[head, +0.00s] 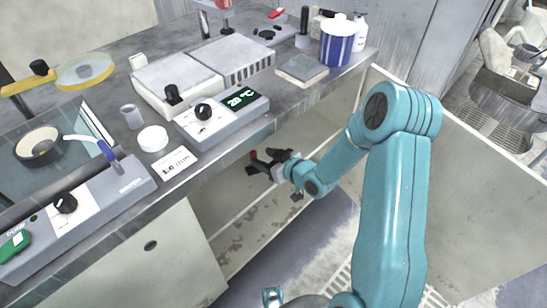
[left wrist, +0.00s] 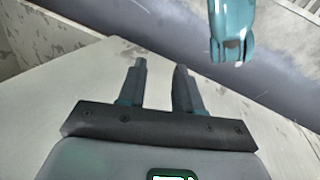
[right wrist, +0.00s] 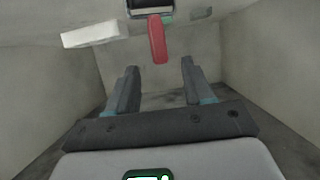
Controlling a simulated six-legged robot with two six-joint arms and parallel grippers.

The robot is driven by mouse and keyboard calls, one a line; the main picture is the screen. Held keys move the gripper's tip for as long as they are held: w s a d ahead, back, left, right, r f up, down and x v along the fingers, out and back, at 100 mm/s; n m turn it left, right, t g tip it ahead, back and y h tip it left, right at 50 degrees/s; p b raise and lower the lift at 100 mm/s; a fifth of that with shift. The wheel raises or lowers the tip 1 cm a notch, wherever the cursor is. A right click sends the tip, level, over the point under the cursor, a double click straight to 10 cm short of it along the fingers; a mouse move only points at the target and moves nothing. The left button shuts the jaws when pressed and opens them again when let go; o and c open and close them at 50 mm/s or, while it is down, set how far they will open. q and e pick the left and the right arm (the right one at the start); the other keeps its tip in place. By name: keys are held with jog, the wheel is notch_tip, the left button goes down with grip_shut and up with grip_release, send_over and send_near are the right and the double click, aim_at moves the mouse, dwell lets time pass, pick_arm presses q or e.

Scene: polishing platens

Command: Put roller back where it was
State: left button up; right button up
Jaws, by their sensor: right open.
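A red handle (right wrist: 157,40) shows in the right wrist view, joined to a dark and pale head at the top edge. It may be the roller, but its head is cut off, so I cannot tell. My right gripper (right wrist: 154,82) is open, its fingers apart, with the handle beyond the fingertips and nothing between them. In the head view my right gripper (head: 256,164) reaches into the open cabinet under the counter, close to a small red piece (head: 253,154). My left gripper (left wrist: 160,82) is open and empty in the left wrist view, over a pale panel.
The cabinet (right wrist: 45,100) has close side walls; a white block (right wrist: 90,35) lies beside the handle. The open cabinet door (head: 480,190) stands right of my right arm.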

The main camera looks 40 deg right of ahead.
jog(key=v, duration=0.4)
jog(key=s+a+f+m+g+y, duration=0.1)
jog(key=s+a+f+g, duration=0.15)
jog(key=a+f, duration=0.3)
jog(key=s+a+f+m+g+y, duration=0.1)
jog(key=a+f+g, duration=0.25)
jog(key=a, duration=0.25)
jog(key=s+a+f+g, duration=0.3)
jog(key=s+a+f, duration=0.1)
jog(key=s+a, duration=0.2)
jog(key=s+a+f+m+g+y, duration=0.1)
jog(key=s+a+f+g, duration=0.3)
jog(key=s+a, duration=0.3)
jog(key=shift+s+p, duration=0.35)
jog(key=shift+s, duration=0.7)
jog(key=shift+f, duration=0.15)
